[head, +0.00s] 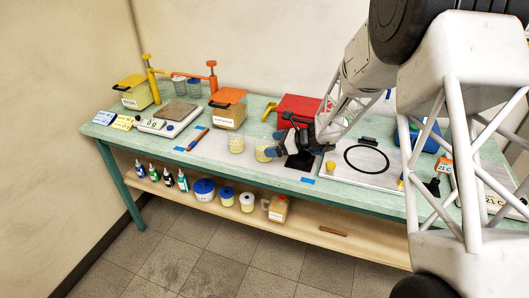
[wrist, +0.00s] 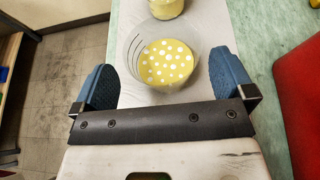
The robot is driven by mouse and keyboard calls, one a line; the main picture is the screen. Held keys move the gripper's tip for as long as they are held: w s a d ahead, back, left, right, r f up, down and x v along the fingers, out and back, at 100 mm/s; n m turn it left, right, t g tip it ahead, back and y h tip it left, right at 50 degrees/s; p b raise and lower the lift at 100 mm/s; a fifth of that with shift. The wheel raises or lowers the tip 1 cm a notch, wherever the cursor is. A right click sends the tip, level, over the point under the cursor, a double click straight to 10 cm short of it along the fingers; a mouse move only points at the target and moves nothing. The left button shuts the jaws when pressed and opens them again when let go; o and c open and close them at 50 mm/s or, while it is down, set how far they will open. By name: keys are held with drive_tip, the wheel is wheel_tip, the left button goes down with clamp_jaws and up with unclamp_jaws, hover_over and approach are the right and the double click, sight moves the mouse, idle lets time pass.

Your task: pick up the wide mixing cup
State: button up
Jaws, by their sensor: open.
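A wide clear cup (wrist: 136,47) with yellow contents dotted with white shows in the wrist view, with its mouth toward the camera. It also shows in the head view (head: 262,155), partly hidden by my gripper (head: 276,143). In the wrist view my gripper (wrist: 163,66) is open, with one blue fingertip on each side of the cup. I see gaps between the fingers and the cup wall. A second cup with pale yellow contents (head: 236,146) stands to the left; part of it shows at the top of the wrist view (wrist: 166,8).
Both cups stand on a pale strip (wrist: 203,17) on the green table (head: 262,101). A red box (head: 298,107) is behind my gripper. An orange-lidded tub (head: 229,112) and a scale (head: 170,121) are to the left. A white board with a black ring (head: 335,172) is to the right.

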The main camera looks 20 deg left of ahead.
sight(267, 138)
drive_tip(key=shift+x, duration=1.7)
drive_tip(key=c, duration=0.8)
drive_tip(key=shift+r, duration=0.15)
drive_tip(key=shift+r, duration=1.4)
drive_tip(key=shift+s+d+r, duration=0.15)
drive_tip(key=shift+s+r, duration=0.05)
drive_tip(key=shift+r, duration=0.05)
drive_tip(key=s+d, duration=0.2)
drive_tip(key=s, duration=0.2)
drive_tip(key=s+d+r, duration=0.1)
drive_tip(key=s+d, duration=0.2)
drive_tip(key=s, duration=0.1)
drive_tip(key=s+d, duration=0.3)
drive_tip(key=s, duration=0.2)
drive_tip(key=shift+r, duration=0.2)
